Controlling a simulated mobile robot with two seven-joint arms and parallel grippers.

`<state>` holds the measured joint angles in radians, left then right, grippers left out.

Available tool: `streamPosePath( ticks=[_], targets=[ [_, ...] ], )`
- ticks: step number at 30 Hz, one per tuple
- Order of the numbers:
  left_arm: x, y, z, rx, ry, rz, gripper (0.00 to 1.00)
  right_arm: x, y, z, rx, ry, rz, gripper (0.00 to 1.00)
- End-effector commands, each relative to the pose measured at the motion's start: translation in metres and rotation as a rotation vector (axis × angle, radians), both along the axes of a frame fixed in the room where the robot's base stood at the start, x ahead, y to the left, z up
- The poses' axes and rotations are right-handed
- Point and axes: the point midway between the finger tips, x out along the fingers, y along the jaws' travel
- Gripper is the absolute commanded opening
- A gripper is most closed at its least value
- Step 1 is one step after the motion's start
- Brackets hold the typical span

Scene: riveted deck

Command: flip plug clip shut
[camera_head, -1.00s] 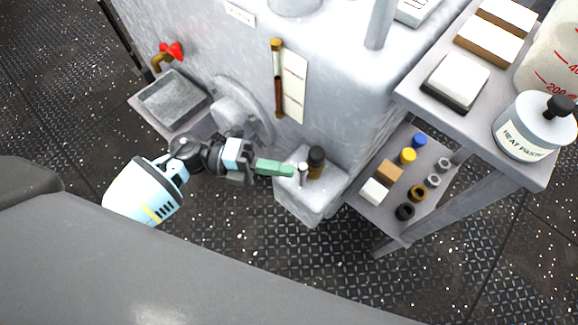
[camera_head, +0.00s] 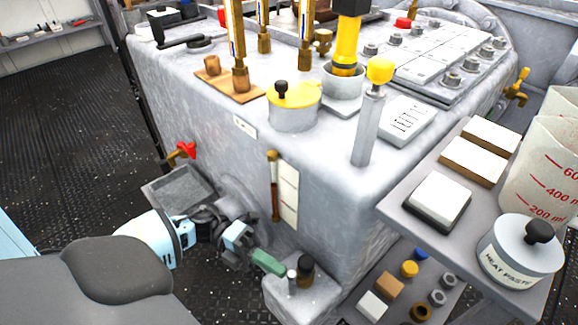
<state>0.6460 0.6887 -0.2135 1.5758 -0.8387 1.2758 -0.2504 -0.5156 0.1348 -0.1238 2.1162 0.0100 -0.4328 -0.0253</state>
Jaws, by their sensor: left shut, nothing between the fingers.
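My left gripper (camera_head: 268,262) reaches in from the lower left, with its green fingers closed and nothing visible between them. Its tip is at the edge of a small grey block (camera_head: 310,297) at the foot of the large grey machine. On that block stand a short silver pin (camera_head: 292,282) and a dark-capped plug (camera_head: 306,268) with a brownish body. The fingertips are beside the silver pin; I cannot tell whether they touch it. No clip shows clearly, and its position is too small to tell. My right gripper is out of view.
The grey machine (camera_head: 330,185) fills the middle, with a sight gauge (camera_head: 273,185) and a red-handled tap (camera_head: 182,151) above a grey tray (camera_head: 180,190). A shelf unit (camera_head: 400,215) on the right carries a heat paste jar (camera_head: 520,255) and blocks. Dark floor lies open at left.

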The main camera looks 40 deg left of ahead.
Motion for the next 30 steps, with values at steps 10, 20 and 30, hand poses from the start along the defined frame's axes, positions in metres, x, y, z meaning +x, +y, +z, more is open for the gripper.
streamPosePath(
  ticks=[10,20,30],
  targets=[
    [0.012,0.001,0.0,0.0,-0.001,0.005,0.0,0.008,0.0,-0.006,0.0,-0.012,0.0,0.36],
    [0.016,-0.001,0.0,0.0,0.0,0.004,0.0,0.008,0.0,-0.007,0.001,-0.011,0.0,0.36],
    [0.017,-0.001,0.0,0.0,0.0,0.004,0.0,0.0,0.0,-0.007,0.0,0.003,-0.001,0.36]
  ],
)
